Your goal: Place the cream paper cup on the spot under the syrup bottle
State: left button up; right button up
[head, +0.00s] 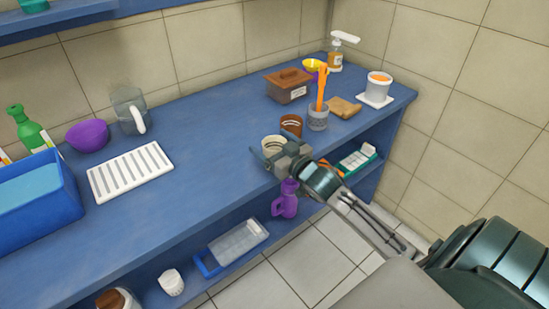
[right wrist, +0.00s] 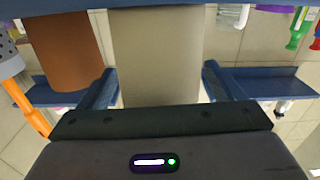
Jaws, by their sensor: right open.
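The cream paper cup (head: 272,141) stands on the blue counter (head: 215,150) near its front edge. My right gripper (head: 274,151) is open, with one finger on each side of the cup. In the right wrist view the cream cup (right wrist: 155,55) is between the two blue fingers, with a narrow gap visible at each side. The syrup bottle (head: 335,60), amber with a white pump head, stands at the far back corner. I cannot make out a marked spot under its spout. My left gripper is not in view.
A brown cup (head: 291,124) stands just beyond the cream cup; it also shows in the wrist view (right wrist: 62,50).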

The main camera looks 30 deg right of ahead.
jog(key=shift+w, duration=0.35)
jog(key=c, duration=1.1)
jog(key=shift+r, duration=0.1)
jog(key=shift+c, duration=0.2)
